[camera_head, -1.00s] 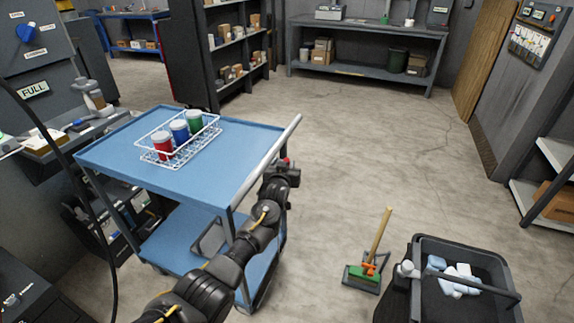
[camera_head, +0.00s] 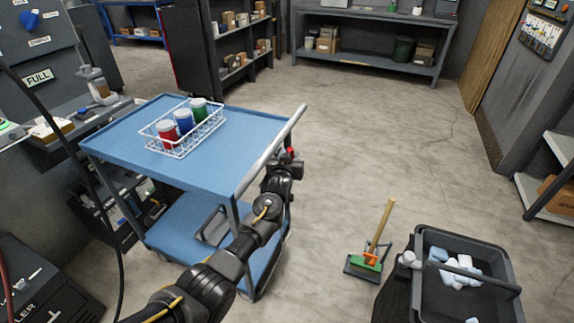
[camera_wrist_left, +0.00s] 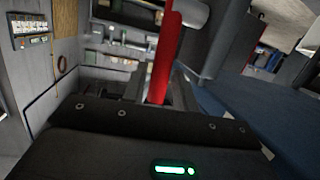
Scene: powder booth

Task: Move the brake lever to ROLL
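The blue cart (camera_head: 225,150) stands at left centre with a grey push handle (camera_head: 275,148) along its right side. The red brake lever (camera_head: 291,151) shows only as a small red tip beside the handle. In the left wrist view the lever (camera_wrist_left: 162,50) is a long red bar, running down between my finger pads. My left gripper (camera_head: 284,166) is at the lever, just below the handle. Whether the fingers press on the lever is unclear. The ROLL marking is not visible. My right gripper is not in view.
A white wire basket (camera_head: 183,145) with red, blue and green jars sits on the cart top. A small broom and dustpan (camera_head: 367,262) and a dark bin (camera_head: 465,245) stand at right. Open floor (camera_head: 390,140) lies right of the cart.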

